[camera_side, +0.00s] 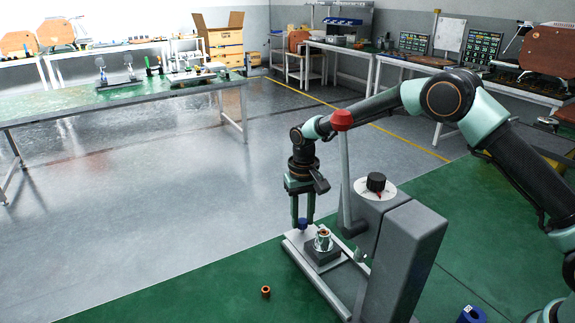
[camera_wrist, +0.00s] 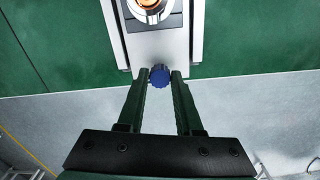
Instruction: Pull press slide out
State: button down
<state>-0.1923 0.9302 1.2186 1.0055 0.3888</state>
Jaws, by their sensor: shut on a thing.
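The press (camera_side: 408,255) is a grey upright machine with a red-topped lever and a black dial, standing on the green table. Its slide (camera_side: 297,240) is a pale plate low at the press's front, and it also shows in the wrist view (camera_wrist: 145,47). A blue knob (camera_wrist: 159,75) sits at the slide's outer end. My gripper (camera_side: 303,222) points down and is shut on the blue knob, with a finger on each side of it. A metal cup-like part with an orange ring inside (camera_side: 323,240) sits on a grey block (camera_side: 322,255) on the slide.
An orange-brown ring (camera_side: 266,291) lies on the green table (camera_side: 215,300) left of the press. A blue part (camera_side: 471,314) stands at the bottom right. The table's edge runs just beyond the knob, with open floor past it.

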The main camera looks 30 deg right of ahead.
jog(key=shift+w, duration=0.3)
jog(key=c, duration=0.6)
grip_release()
jog(key=shift+s, duration=0.1)
jog(key=shift+r, duration=0.1)
notch_tip(320, 180, up, 12)
